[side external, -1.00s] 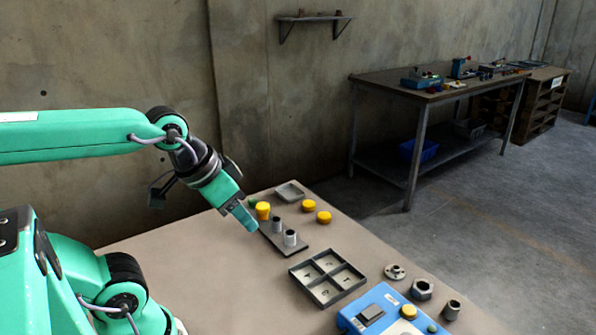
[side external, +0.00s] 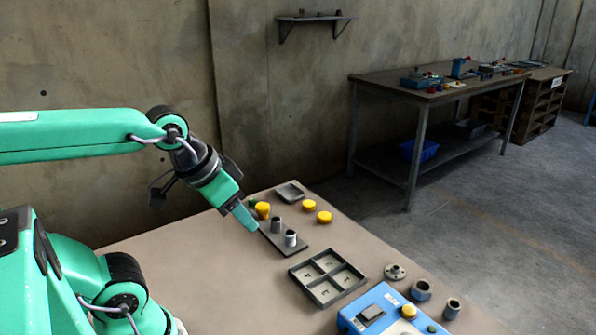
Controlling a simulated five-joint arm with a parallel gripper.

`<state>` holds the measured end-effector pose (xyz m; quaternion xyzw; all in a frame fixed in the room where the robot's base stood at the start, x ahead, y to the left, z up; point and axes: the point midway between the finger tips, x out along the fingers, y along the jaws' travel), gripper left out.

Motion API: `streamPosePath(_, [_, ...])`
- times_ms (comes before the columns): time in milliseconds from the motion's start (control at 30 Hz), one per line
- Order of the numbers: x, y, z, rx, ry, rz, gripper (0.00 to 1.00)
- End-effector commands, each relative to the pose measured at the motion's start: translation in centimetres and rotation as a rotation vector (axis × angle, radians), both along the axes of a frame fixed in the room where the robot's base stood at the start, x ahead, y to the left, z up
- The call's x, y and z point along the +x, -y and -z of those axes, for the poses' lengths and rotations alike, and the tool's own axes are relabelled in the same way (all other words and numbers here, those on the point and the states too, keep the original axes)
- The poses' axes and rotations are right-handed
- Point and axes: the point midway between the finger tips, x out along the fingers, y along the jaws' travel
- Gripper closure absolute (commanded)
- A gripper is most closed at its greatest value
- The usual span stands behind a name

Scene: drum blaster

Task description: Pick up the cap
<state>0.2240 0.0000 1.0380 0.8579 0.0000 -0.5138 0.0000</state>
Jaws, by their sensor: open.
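Several yellow caps show on the table. One yellow cap (side external: 262,208) sits close behind my gripper, raised on something I cannot make out. Two more yellow caps, one at the back (side external: 309,205) and one nearer (side external: 324,217), lie to the right on the table. I cannot tell which of them the task means. My gripper (side external: 250,224) points down to the right, above the left edge of a dark plate, just left of the first cap. It is open and nothing shows in it; its far finger is hidden.
The dark plate (side external: 286,252) carries two upright grey cylinders (side external: 290,239). A small grey tray (side external: 290,192) lies behind, a four-compartment tray (side external: 327,292) in front. A blue box (side external: 365,322) and metal parts (side external: 421,290) stand front right. The table's left is clear.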

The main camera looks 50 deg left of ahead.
Motion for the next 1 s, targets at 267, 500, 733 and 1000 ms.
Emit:
streamPosePath(267, [0.0,0.0,0.0,0.0,0.0,0.0,0.53])
streamPosePath(500, [0.0,0.0,0.0,0.0,0.0,0.0,0.37])
streamPosePath(733, [0.1,0.0,-0.1,0.0,-0.001,0.0,0.37])
streamPosePath(1000, [1.8,-0.4,-0.9,0.01,-0.026,0.005,0.37])
